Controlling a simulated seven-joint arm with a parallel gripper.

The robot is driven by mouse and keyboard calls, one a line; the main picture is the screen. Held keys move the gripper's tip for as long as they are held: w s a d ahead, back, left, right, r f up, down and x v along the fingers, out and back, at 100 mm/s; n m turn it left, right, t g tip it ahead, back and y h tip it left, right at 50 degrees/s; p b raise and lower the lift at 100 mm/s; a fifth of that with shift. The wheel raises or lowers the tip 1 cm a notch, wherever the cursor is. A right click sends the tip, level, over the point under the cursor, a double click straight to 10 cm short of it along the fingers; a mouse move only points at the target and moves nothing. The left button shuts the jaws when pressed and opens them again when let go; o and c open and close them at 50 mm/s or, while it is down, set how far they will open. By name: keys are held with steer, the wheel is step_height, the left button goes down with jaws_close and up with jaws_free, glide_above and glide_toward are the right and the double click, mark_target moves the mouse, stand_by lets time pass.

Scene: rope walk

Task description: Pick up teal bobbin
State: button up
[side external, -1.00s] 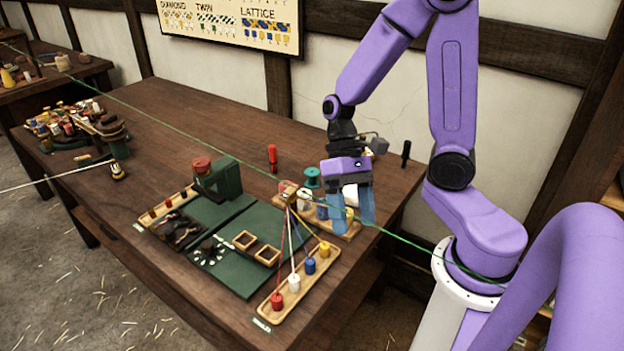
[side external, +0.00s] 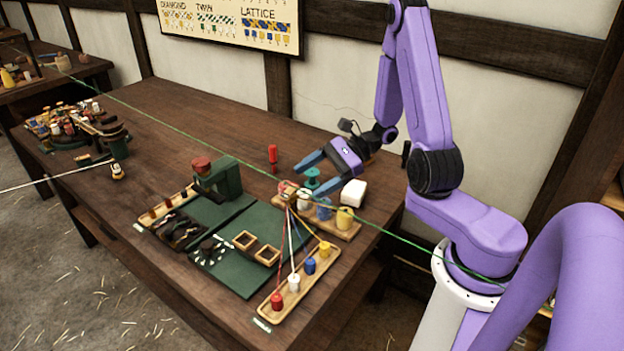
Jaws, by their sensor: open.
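The teal bobbin (side external: 312,180) stands upright on the table, just behind the wooden rack of bobbins. My gripper (side external: 308,173) is open, tilted and pointing left, with its two blue fingers reaching around the level of the teal bobbin's top. One finger shows behind the bobbin and the other in front and to its right. From this view I cannot tell whether the fingers touch it. Nothing is held.
A wooden rack (side external: 345,232) holds white, blue and yellow bobbins close in front. A white block (side external: 353,193) sits right of the teal bobbin. A red peg (side external: 272,158) stands to the left. A green cord (side external: 200,143) crosses the view.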

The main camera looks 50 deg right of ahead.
steer(key=d+f+m+t+h, duration=0.3)
steer(key=d+m+t+h, duration=0.2)
steer(key=d+m, duration=0.35)
steer(key=m+t+h, duration=0.2)
steer(key=m+h, duration=0.5)
glide_toward(313, 172)
steer(key=x, duration=0.8)
steer(key=shift+w+f, duration=0.1)
steer(key=shift+w, duration=0.1)
steer(key=c, duration=1.1)
